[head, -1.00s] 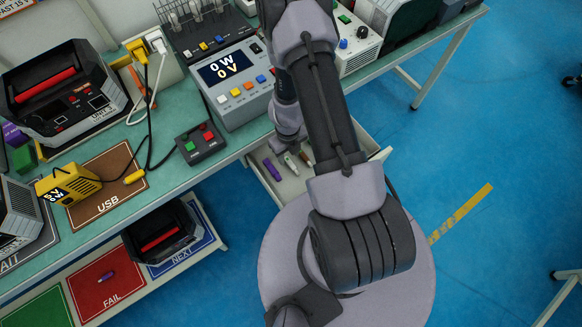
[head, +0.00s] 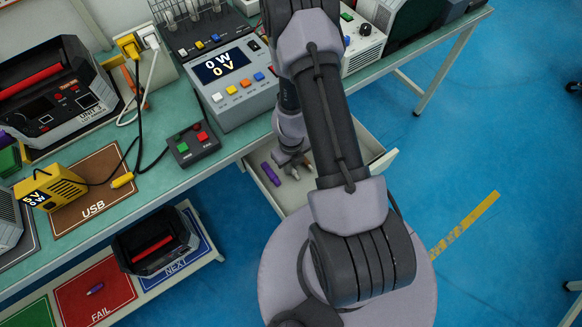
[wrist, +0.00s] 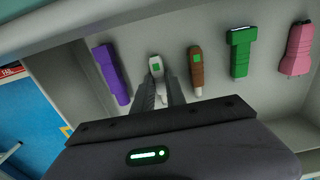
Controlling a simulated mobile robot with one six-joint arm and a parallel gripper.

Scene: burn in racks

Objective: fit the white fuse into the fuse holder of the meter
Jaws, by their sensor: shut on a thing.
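The white fuse (wrist: 156,66), a pale stick with a green square, lies in the open drawer and stands between my fingers in the wrist view. My gripper (wrist: 157,88) is shut on it; in the head view my gripper (head: 294,162) is down inside the drawer, and the fuse is mostly hidden. The meter (head: 234,82) is the grey box on the bench with a display reading 0 W and 0 V and a row of coloured buttons. I cannot make out its fuse holder.
In the drawer (head: 377,166), a purple stick (wrist: 112,75) lies left of the fuse; brown (wrist: 196,68), green (wrist: 240,52) and pink (wrist: 297,48) pieces lie right. A button box (head: 193,143) stands left of the meter. A lower shelf holds a black unit (head: 156,240).

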